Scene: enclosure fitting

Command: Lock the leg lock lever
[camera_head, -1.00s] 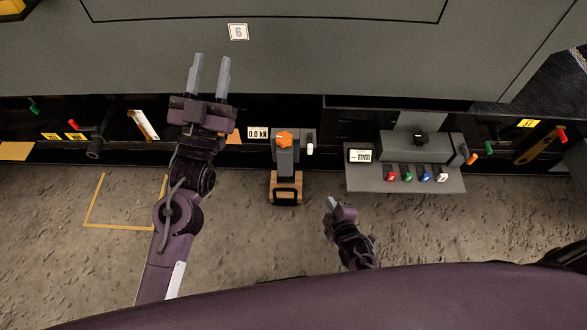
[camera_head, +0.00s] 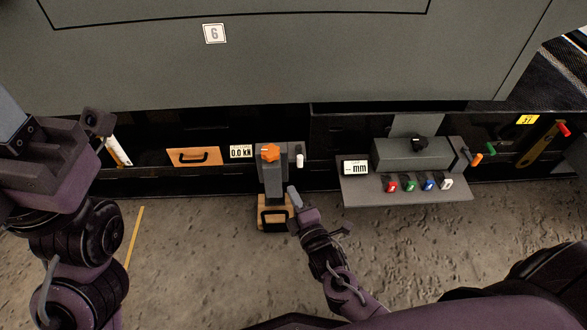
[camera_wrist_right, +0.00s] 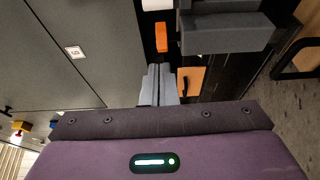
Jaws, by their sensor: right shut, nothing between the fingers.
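A grey leg unit (camera_head: 274,186) with an orange knob (camera_head: 269,153) on top stands on a wooden block with a black handle (camera_head: 274,217). A small white-tipped lever (camera_head: 299,160) stands on its right side; I take it for the leg lock lever but cannot be sure. My right gripper (camera_head: 293,196) is shut and empty, low beside the leg's right side, below the lever. In the right wrist view its fingers (camera_wrist_right: 157,84) lie together, with the orange knob (camera_wrist_right: 161,38) beyond them. My left gripper (camera_head: 10,112) is cut by the left edge; its opening is unclear.
A grey console (camera_head: 410,154) with an mm display and several coloured knobs sits to the right. A 0.0 kN display (camera_head: 241,152) and a wooden panel with a handle (camera_head: 194,157) are left of the leg. A large grey enclosure (camera_head: 300,60) overhangs behind.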

